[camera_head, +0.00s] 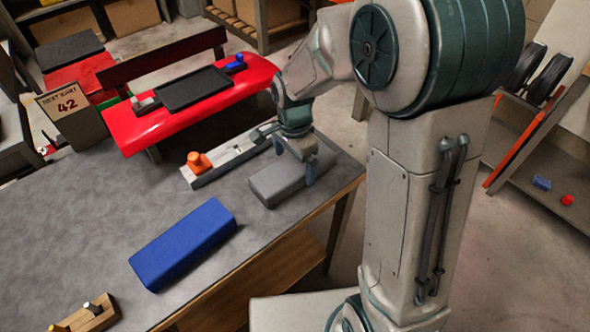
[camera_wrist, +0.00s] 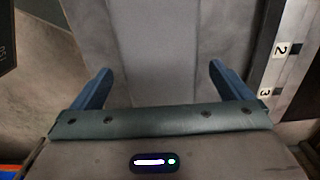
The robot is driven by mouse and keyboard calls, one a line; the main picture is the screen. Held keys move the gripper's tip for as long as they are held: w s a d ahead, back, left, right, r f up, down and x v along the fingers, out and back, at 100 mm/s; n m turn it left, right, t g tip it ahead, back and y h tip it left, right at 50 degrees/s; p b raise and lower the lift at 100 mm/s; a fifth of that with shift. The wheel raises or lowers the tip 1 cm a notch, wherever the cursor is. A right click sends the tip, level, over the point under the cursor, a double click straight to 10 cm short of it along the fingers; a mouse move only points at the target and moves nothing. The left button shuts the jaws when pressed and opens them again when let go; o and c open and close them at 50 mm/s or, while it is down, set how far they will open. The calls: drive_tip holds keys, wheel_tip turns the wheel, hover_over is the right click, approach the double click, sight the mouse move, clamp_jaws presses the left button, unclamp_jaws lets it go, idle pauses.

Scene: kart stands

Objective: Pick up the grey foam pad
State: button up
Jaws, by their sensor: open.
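The grey foam pad (camera_head: 272,188) lies flat on the grey table near its right edge, in the head view. My gripper (camera_head: 298,166) points down over the pad's right part, and one finger shows in front of the pad's right side. In the wrist view, the pad (camera_wrist: 155,45) fills the middle between the fingers of my open gripper (camera_wrist: 160,72), with a gap on both sides. I cannot tell whether either finger touches it.
A blue pad (camera_head: 184,243) lies nearer on the table (camera_head: 75,220). Behind the grey pad is a numbered strip (camera_head: 222,167), also in the wrist view (camera_wrist: 281,60), with an orange knob (camera_head: 199,163). A red kart part (camera_head: 140,125) stands beyond. A wooden block (camera_head: 88,318) is front left.

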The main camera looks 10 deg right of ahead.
sight(294, 165)
drive_tip(key=shift+w+f, duration=0.1)
drive_tip(key=shift+f, duration=1.4)
drive_tip(key=c, duration=1.1)
drive_tip(key=shift+o, duration=0.2)
drive_tip(key=shift+r, duration=0.15)
